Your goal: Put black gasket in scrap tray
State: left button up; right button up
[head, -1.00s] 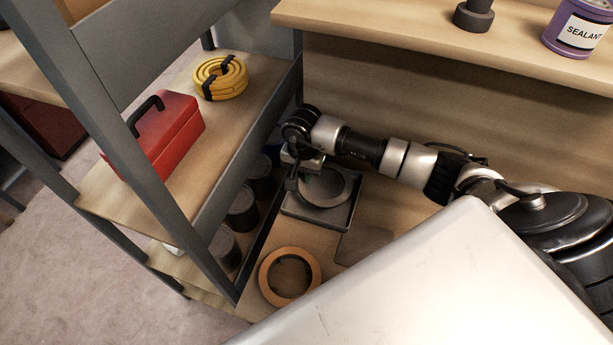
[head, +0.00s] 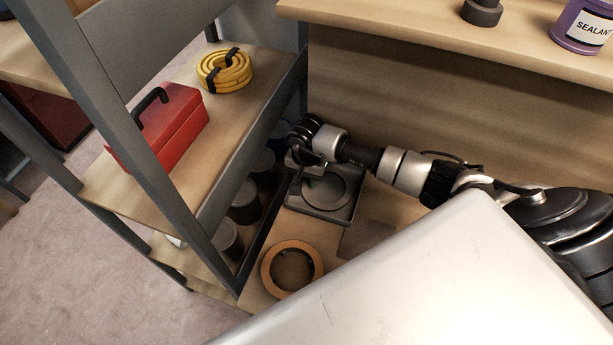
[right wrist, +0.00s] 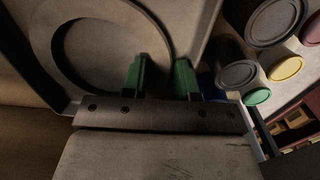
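The black gasket (head: 347,190), a dark flat ring, lies inside the square grey tray (head: 318,211) on the lower bench surface. In the right wrist view the gasket (right wrist: 66,62) shows at the upper left, flat on the tray (right wrist: 190,18). My right gripper (head: 308,174) is at the tray's left back part, close to the gasket's rim. Its two green fingertips (right wrist: 161,72) stand apart in the right wrist view, with nothing visibly held between them. My left gripper is not in view.
A tan ring (head: 268,264) lies in front of the tray, beside a thin flat plate (head: 366,239). Dark cans (head: 245,203) stand left on a low shelf. The metal rack, red toolbox (head: 172,128) and yellow coil (head: 226,71) are left; an upper shelf is behind.

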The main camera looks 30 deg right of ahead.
jog(key=shift+r, duration=0.15)
notch_tip(320, 180, up, 12)
jog(key=b, duration=0.1)
dwell(0.3)
dwell(0.5)
